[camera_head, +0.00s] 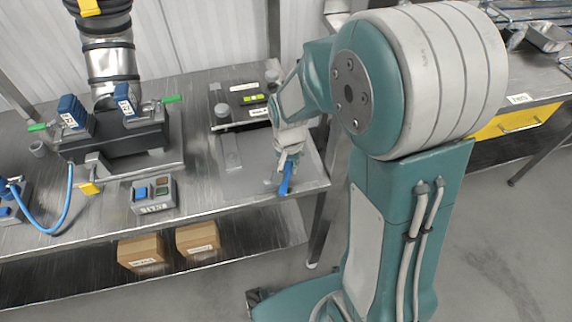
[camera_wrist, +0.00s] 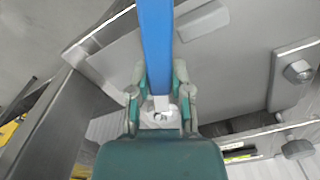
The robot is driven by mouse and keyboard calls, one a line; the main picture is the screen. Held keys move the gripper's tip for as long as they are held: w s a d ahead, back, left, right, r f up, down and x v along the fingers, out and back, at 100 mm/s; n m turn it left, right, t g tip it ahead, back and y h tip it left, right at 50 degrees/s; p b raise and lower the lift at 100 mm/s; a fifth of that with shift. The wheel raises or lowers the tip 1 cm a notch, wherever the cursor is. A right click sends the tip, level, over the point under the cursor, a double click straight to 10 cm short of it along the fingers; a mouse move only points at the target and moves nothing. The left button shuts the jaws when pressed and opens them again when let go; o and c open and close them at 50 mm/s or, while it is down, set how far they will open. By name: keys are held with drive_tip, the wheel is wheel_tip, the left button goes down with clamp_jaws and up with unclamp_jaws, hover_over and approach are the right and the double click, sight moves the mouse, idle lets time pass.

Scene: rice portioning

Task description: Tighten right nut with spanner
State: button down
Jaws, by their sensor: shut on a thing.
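My gripper (camera_head: 288,155) is shut on the blue spanner (camera_head: 286,180), near the right front corner of the bench. In the wrist view the spanner's flat blue handle (camera_wrist: 157,40) runs up from between my fingers (camera_wrist: 160,100). Its grey metal part shows near the fingertips, and its far end is hidden. A hex nut (camera_wrist: 298,71) with a stud sits on a grey metal plate at the right of the wrist view, apart from the spanner. I cannot tell whether it is the right nut. In the head view my arm hides part of the fixture.
The fixture plate (camera_head: 217,98) has round knobs and a flat strip (camera_head: 231,150). A button box (camera_head: 153,193) and a black valve block with a pipe stand to the left. Bare bench top lies between the button box and fixture. Cardboard boxes (camera_head: 142,252) sit on the lower shelf.

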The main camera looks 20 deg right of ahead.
drive_tip(key=shift+r, duration=1.15)
idle(1.0)
drive_tip(key=shift+r, duration=1.95)
